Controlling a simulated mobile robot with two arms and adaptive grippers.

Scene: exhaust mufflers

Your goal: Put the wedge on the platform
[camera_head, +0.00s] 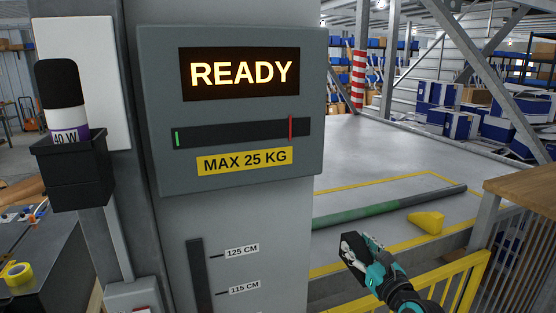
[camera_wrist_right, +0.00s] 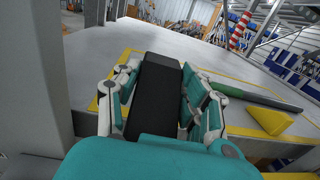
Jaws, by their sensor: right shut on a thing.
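My right gripper (camera_head: 360,254) is shut on a dark block (camera_wrist_right: 157,88), seen between its fingers in the right wrist view. The block looks black and long; its full shape is partly hidden by the fingers. A yellow wedge (camera_head: 427,221) lies on the grey platform (camera_head: 385,165), beyond my right gripper and apart from it. The wedge also shows at the right of the wrist view (camera_wrist_right: 270,120). My left gripper is not in view.
A dark green pipe (camera_head: 385,207) lies behind the yellow wedge. A yellow railing (camera_head: 462,280) stands at front right. A grey column carries a panel (camera_head: 235,110) reading READY and MAX 25 KG. A black holder (camera_head: 72,170) with a bottle is at left.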

